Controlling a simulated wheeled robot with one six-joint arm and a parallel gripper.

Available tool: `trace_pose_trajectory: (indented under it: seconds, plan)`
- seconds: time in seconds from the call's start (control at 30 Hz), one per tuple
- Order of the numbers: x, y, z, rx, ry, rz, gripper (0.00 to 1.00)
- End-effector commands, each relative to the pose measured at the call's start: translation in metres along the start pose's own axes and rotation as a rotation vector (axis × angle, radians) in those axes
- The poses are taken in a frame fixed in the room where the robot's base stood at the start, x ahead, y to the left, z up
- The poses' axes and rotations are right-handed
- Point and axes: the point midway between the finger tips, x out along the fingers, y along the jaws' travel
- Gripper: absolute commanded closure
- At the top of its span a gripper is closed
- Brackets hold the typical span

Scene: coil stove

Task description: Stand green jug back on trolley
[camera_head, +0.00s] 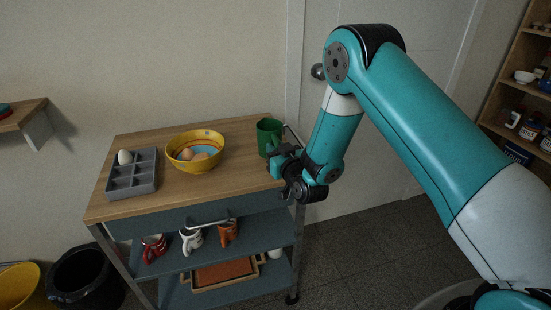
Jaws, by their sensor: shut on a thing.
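The green jug (268,133) is upright at the right end of the wooden top of the trolley (236,128). My gripper (277,160) is at the jug's lower right side and is shut on it. The gripper and wrist hide the lower part of the jug. I cannot tell whether its base touches the trolley top.
A yellow bowl (180,147) with eggs stands left of the jug. A grey divided tray (148,182) with one white egg (124,157) is at the left end. Several mugs (191,240) are on the shelf below. A door is behind, a shelf unit at right.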

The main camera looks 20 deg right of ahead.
Motion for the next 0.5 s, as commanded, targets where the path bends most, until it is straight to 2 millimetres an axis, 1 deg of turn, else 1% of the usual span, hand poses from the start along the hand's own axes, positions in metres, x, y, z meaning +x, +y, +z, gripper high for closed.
trace_pose_trajectory:
  seconds: [0.03,0.07,0.33,0.47,0.5]
  plan:
    - [0.0004,-0.0003,0.0055,0.0,0.003,0.0,1.0]
    - [0.0004,-0.0001,0.0067,-0.001,0.003,0.0,1.0]
    - [0.0003,0.0002,0.0068,0.001,0.003,0.0,1.0]
    - [0.0003,0.0002,0.0118,0.0,0.003,0.0,1.0]
    - [0.0002,0.0002,0.0101,0.0,0.002,0.0,0.73]
